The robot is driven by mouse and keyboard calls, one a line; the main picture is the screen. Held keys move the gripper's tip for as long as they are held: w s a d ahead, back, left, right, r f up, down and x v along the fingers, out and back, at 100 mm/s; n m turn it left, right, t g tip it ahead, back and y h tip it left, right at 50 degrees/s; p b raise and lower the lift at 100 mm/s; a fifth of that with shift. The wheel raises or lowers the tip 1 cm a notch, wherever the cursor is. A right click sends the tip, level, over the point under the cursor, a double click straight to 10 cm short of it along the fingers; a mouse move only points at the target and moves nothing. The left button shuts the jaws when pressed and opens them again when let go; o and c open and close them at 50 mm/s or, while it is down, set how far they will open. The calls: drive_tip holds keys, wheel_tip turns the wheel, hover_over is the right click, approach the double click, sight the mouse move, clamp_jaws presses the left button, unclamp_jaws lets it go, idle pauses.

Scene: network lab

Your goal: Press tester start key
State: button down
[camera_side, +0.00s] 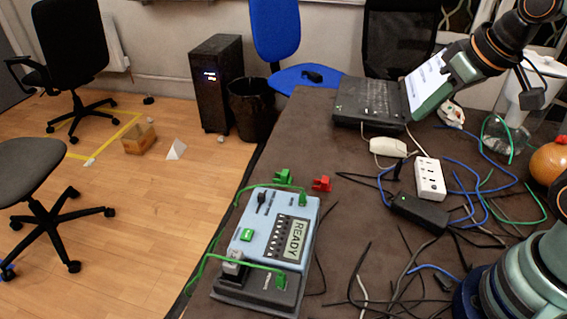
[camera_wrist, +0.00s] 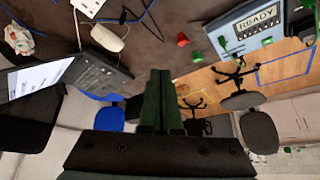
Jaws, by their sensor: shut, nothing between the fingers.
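The tester (camera_side: 268,228) is a light blue box on a dark base near the table's left edge, and its display reads READY. A square green key (camera_side: 247,235) is on its left face. Green cables are plugged into its ends. My gripper (camera_side: 424,106) is high at the upper right, in front of the laptop and far from the tester. Its green fingers (camera_wrist: 160,85) are together and empty in the wrist view.
Behind the tester lie a green plug (camera_side: 283,176) and a red plug (camera_side: 321,183). A laptop (camera_side: 370,104) stands at the back. A white mouse (camera_side: 388,147), a power strip (camera_side: 430,180), a black adapter (camera_side: 418,212) and tangled cables fill the right side.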

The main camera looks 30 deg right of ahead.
idle(0.3)
drive_tip(key=n+g, duration=0.6)
drive_tip(key=n, duration=0.3)
hover_over(248, 234)
wheel_tip(248, 234, down, 6)
drive_tip(key=shift+a+r, duration=0.1)
drive_tip(key=shift+r, duration=0.1)
wheel_tip(248, 234, down, 14)
drive_tip(key=shift+f, duration=0.1)
